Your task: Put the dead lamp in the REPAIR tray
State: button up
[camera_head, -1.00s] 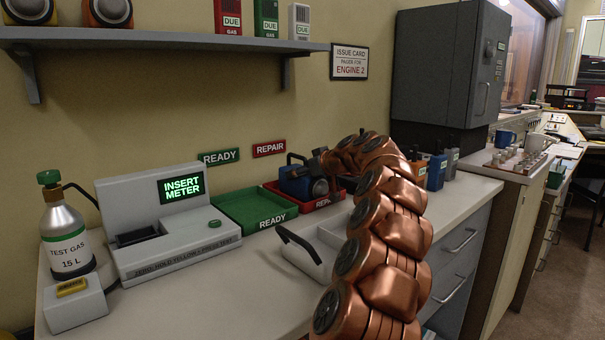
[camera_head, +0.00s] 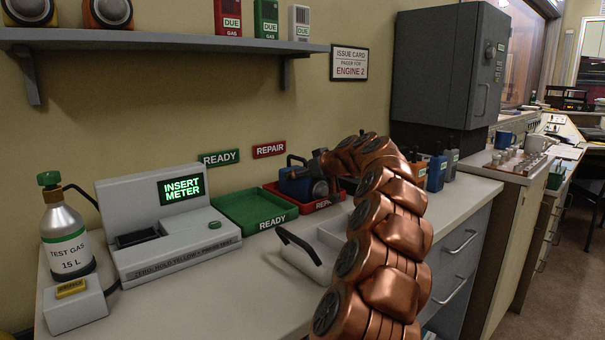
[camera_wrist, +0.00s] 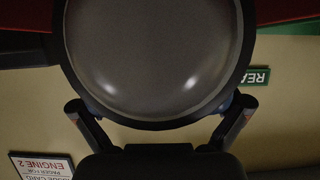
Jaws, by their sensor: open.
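The lamp (camera_head: 294,187) has a blue body, a dark handle and a round lens. It is at the red REPAIR tray (camera_head: 328,203), inside its outline in the head view; its underside is hidden, so I cannot see the contact. In the wrist view the grey lens (camera_wrist: 150,50) with its black rim fills the upper middle. My gripper (camera_wrist: 160,103) is open, with one finger on each side of the lamp's rim; whether they touch it is unclear. In the head view my arm hides part of the lamp and tray.
The green READY tray (camera_head: 252,204) is empty, left of the red one. A grey test station (camera_head: 165,250) and a gas bottle (camera_head: 67,240) stand further left. A white holder with a black handle (camera_head: 302,255) sits in front. Radios (camera_head: 437,170) stand right of my arm.

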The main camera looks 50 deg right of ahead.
jog(key=v, duration=1.2)
jog(key=shift+r, duration=0.1)
